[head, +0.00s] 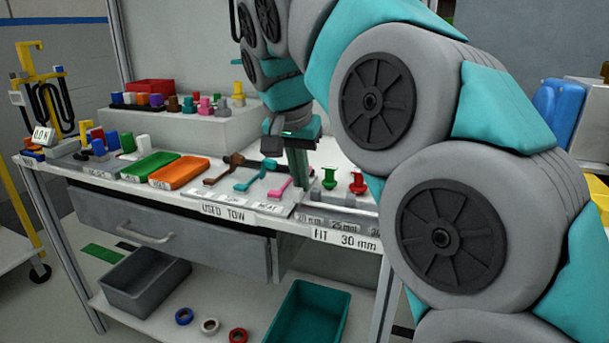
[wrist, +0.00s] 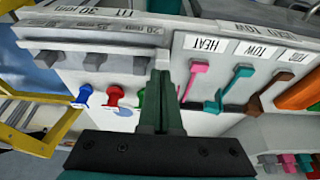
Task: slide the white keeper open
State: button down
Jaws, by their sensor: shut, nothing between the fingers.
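My gripper (head: 302,182) points down over the bench, its dark green fingers closed together and empty. In the wrist view the fingertips (wrist: 160,70) appear between the pink lever (wrist: 195,80) and the green plug (wrist: 140,98), which a finger partly hides. The plate marked USED TOW (head: 232,212) carries pink, teal (head: 250,180) and brown (head: 222,170) levers, with HEAT and TOW labels beside them. I cannot pick out a white keeper with certainty in either view; my fingers or arm may hide it. I cannot tell whether the fingertips touch anything.
A green plug (head: 329,178) and red plug (head: 358,183) stand by the size-marked rack; a blue plug (wrist: 83,96) shows in the wrist view. Green (head: 151,166) and orange (head: 180,172) trays lie left. A raised shelf (head: 190,128) with coloured pieces is behind. My arm blocks the right side.

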jog(key=shift+s, duration=0.1)
jog(key=shift+s+f+b, duration=0.1)
jog(key=shift+s+b, duration=0.15)
jog(key=shift+b, duration=0.15)
jog(key=shift+s+a, duration=0.3)
jog(key=shift+s, duration=0.15)
